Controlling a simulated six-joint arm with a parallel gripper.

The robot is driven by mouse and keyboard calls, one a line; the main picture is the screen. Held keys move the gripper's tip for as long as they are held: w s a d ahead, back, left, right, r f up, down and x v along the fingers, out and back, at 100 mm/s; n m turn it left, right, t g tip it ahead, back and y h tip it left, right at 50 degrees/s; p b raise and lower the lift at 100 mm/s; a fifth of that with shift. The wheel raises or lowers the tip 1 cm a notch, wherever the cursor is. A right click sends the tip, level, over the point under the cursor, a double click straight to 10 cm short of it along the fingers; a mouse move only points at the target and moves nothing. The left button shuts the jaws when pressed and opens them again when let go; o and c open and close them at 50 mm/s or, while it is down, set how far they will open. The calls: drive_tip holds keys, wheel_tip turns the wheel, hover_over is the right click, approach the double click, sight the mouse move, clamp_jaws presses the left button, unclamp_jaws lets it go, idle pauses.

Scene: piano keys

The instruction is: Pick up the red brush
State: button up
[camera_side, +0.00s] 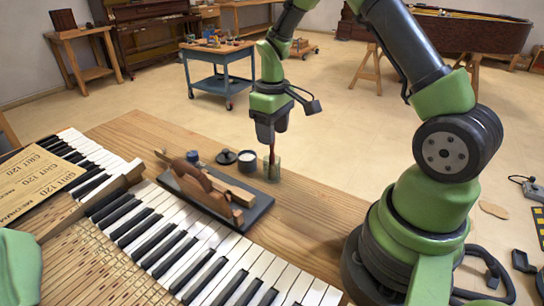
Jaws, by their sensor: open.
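My gripper (270,133) points down over the wooden bench, above a small glass jar (272,171). A thin reddish handle, which looks like the red brush (271,155), stands upright in the jar. Its top reaches up to the gripper's fingertips. My gripper is open, with its fingers around or just above the brush's top; I cannot tell which. The brush's lower end is hard to make out inside the jar.
A white-topped tin (248,160) and a dark lid (226,157) sit left of the jar. A wooden plane (205,187) lies on a dark tray (254,208). Piano keys (160,235) fill the front left. Bare bench (318,205) lies right of the jar.

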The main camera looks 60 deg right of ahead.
drive_tip(key=shift+a+f, duration=0.1)
drive_tip(key=shift+f, duration=1.35)
clamp_jaws()
wheel_tip(320, 180, up, 10)
drive_tip(key=shift+r, duration=0.1)
